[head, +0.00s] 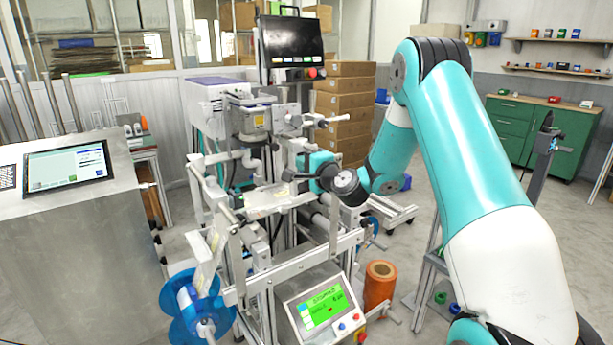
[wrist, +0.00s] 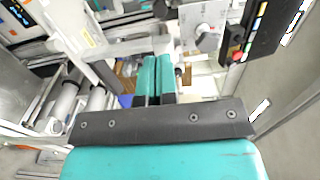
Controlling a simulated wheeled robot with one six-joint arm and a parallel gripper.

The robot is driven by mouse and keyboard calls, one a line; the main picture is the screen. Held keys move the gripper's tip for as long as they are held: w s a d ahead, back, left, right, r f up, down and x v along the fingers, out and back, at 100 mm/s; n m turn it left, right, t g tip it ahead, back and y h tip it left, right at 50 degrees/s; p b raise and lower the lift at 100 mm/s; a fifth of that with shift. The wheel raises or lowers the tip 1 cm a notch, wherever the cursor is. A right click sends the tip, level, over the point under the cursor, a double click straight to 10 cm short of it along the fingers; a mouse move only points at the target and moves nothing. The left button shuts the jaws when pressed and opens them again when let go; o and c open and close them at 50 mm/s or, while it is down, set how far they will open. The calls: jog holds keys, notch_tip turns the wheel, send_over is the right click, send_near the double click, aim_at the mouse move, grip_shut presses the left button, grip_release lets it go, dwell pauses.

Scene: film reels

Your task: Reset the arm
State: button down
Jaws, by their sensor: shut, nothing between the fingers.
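My teal and white arm (head: 490,150) reaches in from the right in the head view and bends down toward the machine. My gripper (head: 288,176) is at the middle of the labelling-type machine frame (head: 295,245), close to its rails. In the wrist view my gripper (wrist: 156,62) shows two teal fingers side by side, shut and empty. I cannot tell whether the fingertips touch any machine part.
A blue reel (head: 185,305) is mounted low on the machine's left. A control panel (head: 322,305) and an orange roll (head: 379,285) are near its front right. A monitor (head: 290,42) stands above. A steel cabinet (head: 75,240) is left.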

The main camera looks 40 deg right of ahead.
jog(key=s+a+r+n+g+y, duration=0.2)
jog(key=s+a+n+g+y, duration=0.4)
jog(key=a, duration=0.7)
jog(key=s+a+r+n+g+y, duration=0.2)
jog(key=s+a+n+g, duration=0.2)
jog(key=s+a+n, duration=0.7)
jog(key=s+a+n+g+h, duration=0.2)
jog(key=s+n+g, duration=0.2)
jog(key=s, duration=0.7)
jog(key=s+a+f+n+g+h, duration=0.1)
jog(key=s+n+g, duration=0.3)
jog(key=s, duration=0.7)
jog(key=shift+a+f+h, duration=0.25)
jog(key=shift+a+h, duration=0.15)
jog(key=shift+a, duration=0.15)
